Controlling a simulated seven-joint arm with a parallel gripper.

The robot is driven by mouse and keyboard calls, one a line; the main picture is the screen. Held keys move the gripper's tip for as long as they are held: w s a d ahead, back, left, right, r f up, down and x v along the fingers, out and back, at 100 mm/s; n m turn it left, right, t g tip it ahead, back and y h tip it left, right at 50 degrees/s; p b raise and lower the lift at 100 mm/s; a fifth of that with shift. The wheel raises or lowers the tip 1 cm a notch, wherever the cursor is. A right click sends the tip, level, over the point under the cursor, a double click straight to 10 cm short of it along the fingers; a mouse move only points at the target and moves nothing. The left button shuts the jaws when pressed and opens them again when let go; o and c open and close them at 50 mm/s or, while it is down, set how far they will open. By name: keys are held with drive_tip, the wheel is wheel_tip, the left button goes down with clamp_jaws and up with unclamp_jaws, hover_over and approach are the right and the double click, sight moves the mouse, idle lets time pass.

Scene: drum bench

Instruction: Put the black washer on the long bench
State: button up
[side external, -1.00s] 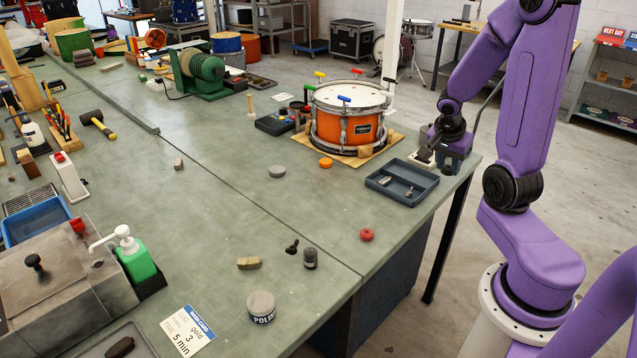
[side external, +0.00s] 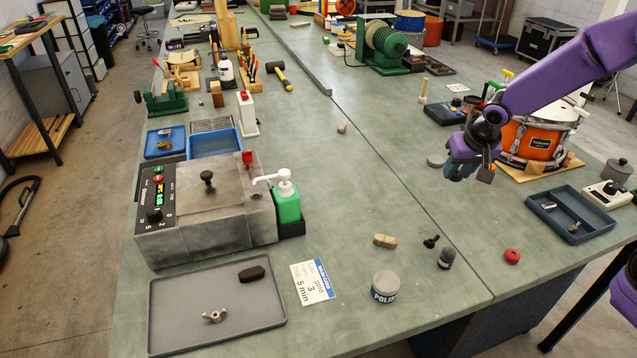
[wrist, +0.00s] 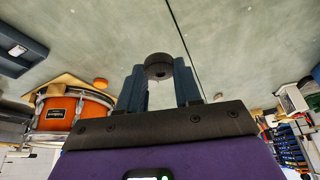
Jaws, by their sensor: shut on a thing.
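The black washer (wrist: 158,67), a thick dark ring, is held between the two blue fingertips of my gripper (wrist: 160,85) in the wrist view. In the side view my gripper (side external: 470,168) points down above the green bench top, just left of the orange drum. The washer cannot be made out clearly there. The long bench (side external: 350,200) has a green top with a dark seam running along it. My gripper is near the seam, on its right side in the picture.
The orange drum (side external: 530,138) and the blue-grey tray (side external: 570,213) are to the right. A green soap bottle (side external: 286,202) and grey machine (side external: 205,210) stand left. The bench between machine and seam is mostly clear.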

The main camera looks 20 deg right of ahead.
drive_tip(key=w+a+n+y, duration=0.1)
drive_tip(key=w+a+n, duration=0.15)
drive_tip(key=a, duration=0.65)
approach(373, 190)
drive_tip(key=shift+w+d+f+n, duration=0.15)
drive_tip(key=shift+w+f+n, duration=0.1)
drive_tip(key=shift+w+f, duration=0.9)
drive_tip(key=shift+f, duration=1.65)
drive_tip(key=shift+f, duration=0.15)
drive_tip(key=o, duration=1)
